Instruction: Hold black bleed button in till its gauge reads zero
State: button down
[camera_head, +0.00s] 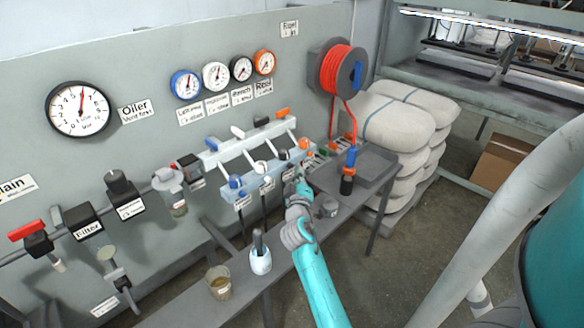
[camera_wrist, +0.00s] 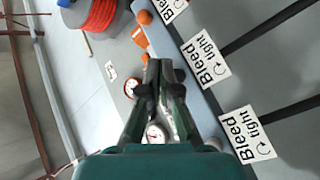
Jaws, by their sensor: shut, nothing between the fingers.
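The black bleed button (camera_head: 284,155) is on the front of the pale blue manifold bar (camera_head: 262,178), between a white and an orange button. The black-rimmed gauge (camera_head: 241,69) hangs on the wall above; its reading is too small to tell. My gripper (camera_head: 297,180) is shut and empty, just below and right of the black button in the head view. In the wrist view my gripper (camera_wrist: 158,66) has its fingertips together over the bar's edge.
Blue (camera_head: 236,181), white (camera_head: 260,167) and orange (camera_head: 304,143) buttons sit along the bar. Bleed labels (camera_wrist: 205,60) hang below it. A red hose reel (camera_head: 338,68) is to the right.

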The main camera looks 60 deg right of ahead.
jog(key=shift+s, duration=0.1)
jog(key=s, duration=0.2)
jog(key=s+a, duration=0.1)
jog(key=s, duration=0.1)
jog(key=shift+s+a, duration=0.1)
jog(key=shift+s, duration=0.3)
jog(key=shift+a, duration=0.1)
dwell(0.7)
jog(key=s+a+f+n+t+y, duration=0.1)
jog(key=a+f+t+y, duration=0.1)
jog(key=a+f, duration=0.35)
jog(key=a+f+n+t+y, duration=0.1)
jog(key=a+f+y, duration=0.1)
jog(key=a, duration=0.7)
jog(key=s+a+f+t+y, duration=0.1)
jog(key=s+a+f+y, duration=0.15)
jog(key=s+a, duration=0.45)
jog(key=s+a+f+t+y, duration=0.15)
jog(key=s+a+y, duration=0.25)
jog(key=a, duration=0.8)
jog(key=s+a+r+y, duration=0.2)
jog(key=s+a, duration=0.3)
jog(key=s, duration=0.3)
jog(key=s+a+r+y, duration=0.3)
jog(key=s+a+r, duration=0.1)
jog(key=s, duration=0.4)
jog(key=shift+s+a+r+y, duration=0.15)
jog(key=shift+s+a+y, duration=0.2)
jog(key=shift+a, duration=0.15)
